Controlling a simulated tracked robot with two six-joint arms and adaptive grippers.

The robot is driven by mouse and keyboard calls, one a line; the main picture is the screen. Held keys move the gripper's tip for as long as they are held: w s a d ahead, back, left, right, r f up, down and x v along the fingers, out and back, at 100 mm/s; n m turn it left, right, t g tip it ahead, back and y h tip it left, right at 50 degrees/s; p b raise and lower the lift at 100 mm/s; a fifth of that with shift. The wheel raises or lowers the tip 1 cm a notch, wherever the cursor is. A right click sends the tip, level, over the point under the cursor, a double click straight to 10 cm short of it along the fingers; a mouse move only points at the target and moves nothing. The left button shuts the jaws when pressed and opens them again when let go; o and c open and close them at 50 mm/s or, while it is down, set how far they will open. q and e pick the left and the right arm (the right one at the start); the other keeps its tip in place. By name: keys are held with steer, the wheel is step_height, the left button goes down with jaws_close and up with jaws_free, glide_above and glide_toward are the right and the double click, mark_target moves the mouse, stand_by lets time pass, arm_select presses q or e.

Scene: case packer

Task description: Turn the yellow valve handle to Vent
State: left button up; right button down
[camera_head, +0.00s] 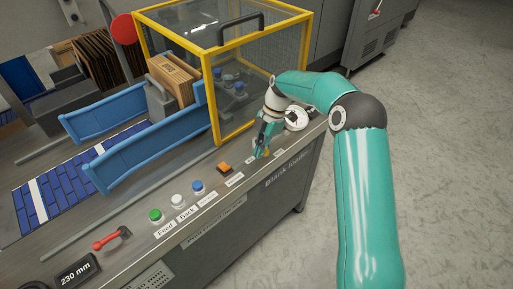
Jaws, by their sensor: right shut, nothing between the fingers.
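My right gripper (261,150) points down at the machine's front panel, near its right end. It is shut and holds nothing. A small bit of yellow (266,154), which looks like the valve handle, shows right at the fingertips. The gripper hides most of it, so its angle cannot be told, nor whether the fingers touch it. Small white labels lie on the panel on both sides of the fingertips, too small to read. My left gripper is not in view.
A round white gauge (297,118) sits just right of the gripper. A yellow-framed guard (214,100) stands close behind it. To the left are an orange switch (225,168), blue (197,187), white (178,201) and green (155,215) buttons, and a red lever (111,238).

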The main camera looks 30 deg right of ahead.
steer(key=shift+s+d, duration=0.1)
steer(key=shift+d, duration=0.4)
stand_by(0.3)
steer(key=shift+r, duration=0.1)
steer(key=p+v, duration=0.8)
steer(key=v, duration=0.1)
steer(key=shift+r, duration=0.3)
